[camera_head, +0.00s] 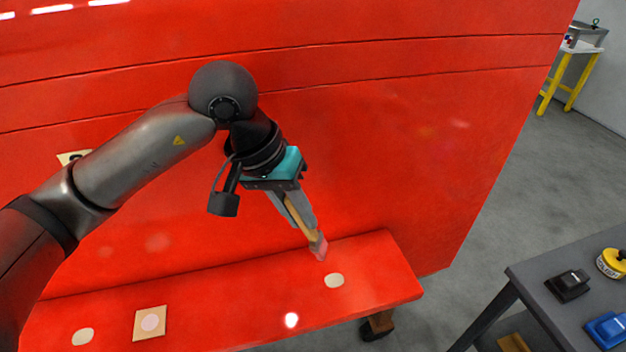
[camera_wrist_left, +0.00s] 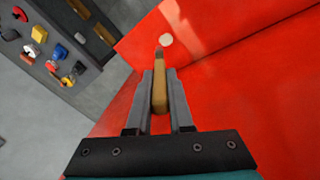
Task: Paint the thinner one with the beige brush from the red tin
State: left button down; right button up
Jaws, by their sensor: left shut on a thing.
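My left gripper (camera_head: 306,222) is shut on a brush with a beige wooden handle (camera_head: 299,214). The brush points down, its red-tinted tip just above the red ledge, near a pale oval spot (camera_head: 334,280); I cannot tell whether it touches. In the left wrist view the beige brush (camera_wrist_left: 160,92) sits between the fingers (camera_wrist_left: 160,100), with the pale spot (camera_wrist_left: 166,40) just beyond its tip. Another pale oval (camera_head: 83,337) and a beige square with a pale disc (camera_head: 150,322) lie farther left on the ledge. Which is thinner, I cannot tell. My right gripper is out of view.
The red nosecone wall (camera_head: 400,150) rises behind the ledge (camera_head: 235,292). A dark cart (camera_head: 530,278) at the right carries a yellow tin (camera_head: 611,263), a blue item (camera_head: 607,330) and a black item (camera_head: 568,285). Grey floor lies between ledge and cart. A yellow-legged table (camera_head: 572,80) stands far back.

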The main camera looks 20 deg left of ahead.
pick_arm(q)
jog(key=shift+w, duration=0.1)
jog(key=shift+s+f+b, duration=0.25)
jog(key=shift+f+b, duration=0.25)
jog(key=shift+f, duration=0.4)
notch_tip(320, 180, down, 3)
jog(key=shift+b, duration=0.65)
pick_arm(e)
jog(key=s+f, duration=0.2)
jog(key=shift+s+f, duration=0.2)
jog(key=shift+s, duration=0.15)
